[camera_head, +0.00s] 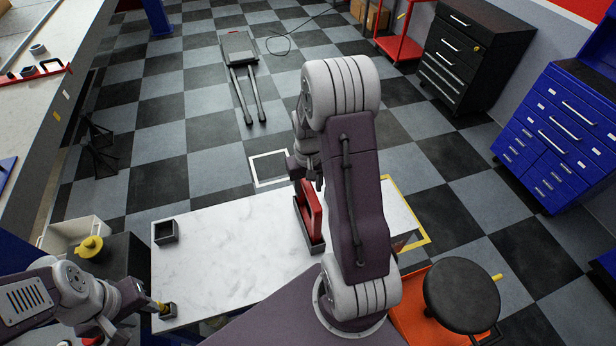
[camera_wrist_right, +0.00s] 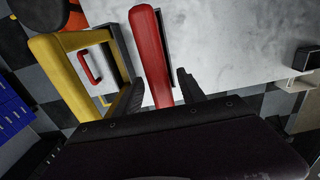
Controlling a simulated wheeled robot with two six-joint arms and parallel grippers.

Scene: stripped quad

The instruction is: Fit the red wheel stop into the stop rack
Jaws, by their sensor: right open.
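The red wheel stop (camera_head: 308,208) is a long red bar standing in a dark, narrow holder (camera_head: 315,247) on the white marble-topped table. In the right wrist view the red wheel stop (camera_wrist_right: 150,55) lies between the two dark fingers of my right gripper (camera_wrist_right: 158,92). These fingers are apart, one on each side of it; I cannot tell whether they touch it. In the head view my right gripper (camera_head: 308,180) is at the stop's far end, partly hidden by my arm.
A small dark open box (camera_head: 166,232) stands on the table's left part. A yellow frame (camera_wrist_right: 75,85) with a red handle (camera_wrist_right: 89,68) shows at the left of the wrist view. A black round stool (camera_head: 461,296) stands at the right. The table's middle (camera_head: 240,240) is bare.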

